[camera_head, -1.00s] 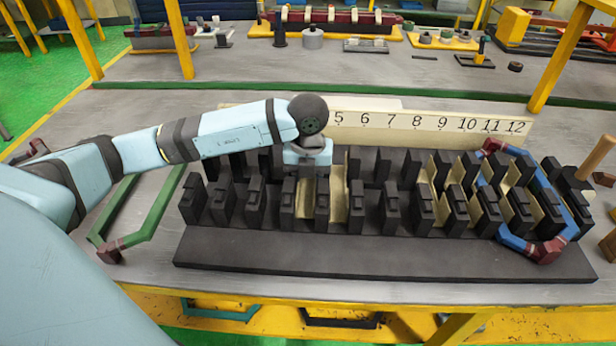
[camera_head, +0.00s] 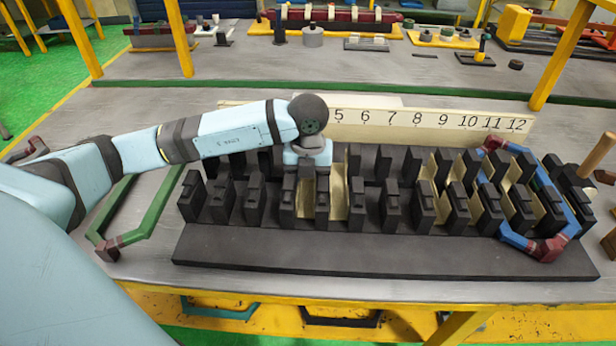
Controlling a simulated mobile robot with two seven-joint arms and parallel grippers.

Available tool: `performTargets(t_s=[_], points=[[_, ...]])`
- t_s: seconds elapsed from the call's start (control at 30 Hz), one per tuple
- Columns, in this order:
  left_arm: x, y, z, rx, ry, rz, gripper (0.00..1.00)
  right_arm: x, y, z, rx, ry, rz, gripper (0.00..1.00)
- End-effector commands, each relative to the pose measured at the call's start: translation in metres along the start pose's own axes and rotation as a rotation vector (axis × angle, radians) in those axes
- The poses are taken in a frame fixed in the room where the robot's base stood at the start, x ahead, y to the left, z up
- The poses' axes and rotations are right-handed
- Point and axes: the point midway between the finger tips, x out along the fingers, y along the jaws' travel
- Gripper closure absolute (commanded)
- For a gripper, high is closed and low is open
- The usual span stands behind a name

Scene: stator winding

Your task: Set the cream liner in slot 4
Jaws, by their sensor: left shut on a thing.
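My left gripper (camera_head: 308,158) points down over the black slotted stator block (camera_head: 380,253), left of its middle. Its fingers are mostly hidden by the wrist and the teeth. It is shut on a cream liner (camera_head: 306,198), which stands between two front teeth in what looks like slot 4. The liner's upper part is hidden under the gripper, so I cannot tell how deep it sits. Another cream liner (camera_head: 339,197) stands in the slot just to the right. The number board (camera_head: 430,122) behind shows 5 to 12; the lower numbers are hidden by my arm. My right gripper is not in view.
More cream liners (camera_head: 431,171) stand in slots towards the right. A blue coil with dark red ends (camera_head: 514,241) lies around the right-end teeth. A green coil (camera_head: 150,222) lies left of the block. A wooden-handled tool (camera_head: 598,153) is at the right edge.

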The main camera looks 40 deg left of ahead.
Motion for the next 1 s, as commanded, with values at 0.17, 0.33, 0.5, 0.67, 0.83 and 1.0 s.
performTargets(t_s=[0.17,0.33,0.5,0.67,0.83,1.0], points=[[0.0005,0.0000,0.0000,0.000,0.000,0.000,0.74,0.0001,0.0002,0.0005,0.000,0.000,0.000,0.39],[0.0005,0.0000,0.0000,0.000,0.000,0.000,0.47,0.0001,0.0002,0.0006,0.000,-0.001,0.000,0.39],[0.0005,0.0000,0.0000,0.000,0.000,0.000,0.31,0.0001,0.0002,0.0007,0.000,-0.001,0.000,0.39],[0.0005,0.0000,0.0000,0.000,0.000,0.000,0.31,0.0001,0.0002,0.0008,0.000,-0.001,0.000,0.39],[0.0005,0.0000,0.0000,0.000,0.000,0.000,0.31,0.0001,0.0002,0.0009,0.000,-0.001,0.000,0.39],[0.0001,0.0000,0.0000,0.000,0.000,0.000,0.31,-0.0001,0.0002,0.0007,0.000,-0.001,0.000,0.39]])
